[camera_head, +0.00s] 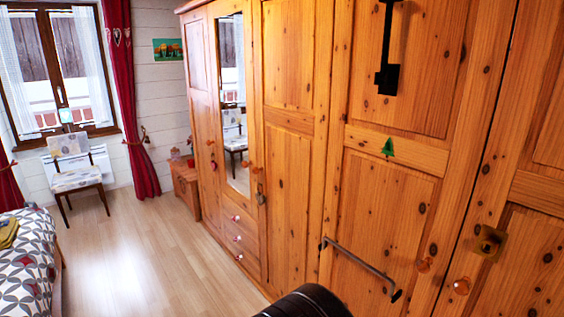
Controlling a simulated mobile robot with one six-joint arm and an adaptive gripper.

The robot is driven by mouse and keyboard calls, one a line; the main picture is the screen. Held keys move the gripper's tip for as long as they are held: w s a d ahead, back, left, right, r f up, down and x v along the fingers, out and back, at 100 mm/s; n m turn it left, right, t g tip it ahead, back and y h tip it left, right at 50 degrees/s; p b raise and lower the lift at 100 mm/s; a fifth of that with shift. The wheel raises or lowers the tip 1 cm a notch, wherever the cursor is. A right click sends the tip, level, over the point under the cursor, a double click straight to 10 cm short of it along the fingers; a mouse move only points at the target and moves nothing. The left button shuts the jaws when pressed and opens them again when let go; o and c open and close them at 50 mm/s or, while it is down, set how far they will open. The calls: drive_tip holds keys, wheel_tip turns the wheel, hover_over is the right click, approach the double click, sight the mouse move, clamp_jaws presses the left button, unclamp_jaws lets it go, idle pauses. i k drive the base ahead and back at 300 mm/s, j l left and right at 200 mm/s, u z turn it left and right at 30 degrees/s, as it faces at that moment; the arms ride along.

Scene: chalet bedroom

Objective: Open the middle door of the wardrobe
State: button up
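The pine wardrobe (290,190) fills the middle and right of the view, with several panelled doors that look shut. A mirrored door (232,95) stands left of centre, above drawers (240,240). A plain door (286,60) is right of it, then a nearer door (390,195) with a green tree ornament and a long metal bar (360,266) low on it. Round wooden knobs (424,265) sit on the near doors. I cannot tell for sure which door counts as the middle one. My gripper is not in view; a dark rounded part at the bottom edge may be mine.
A black key-shaped piece (387,50) is high on the near door. The bed (30,270) stands at the left, a chair (73,165) by the window, a small wooden cabinet (186,185) past the wardrobe. The wooden floor (150,240) between bed and wardrobe is clear.

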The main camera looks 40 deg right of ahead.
sight(294, 40)
drive_tip(key=i+l+z, duration=0.2)
drive_tip(key=i+l, duration=0.2)
drive_tip(key=i, duration=0.5)
drive_tip(key=i+l+z, duration=0.25)
drive_tip(key=i, duration=0.65)
drive_tip(key=i+l+z, duration=0.2)
drive_tip(key=i, duration=0.75)
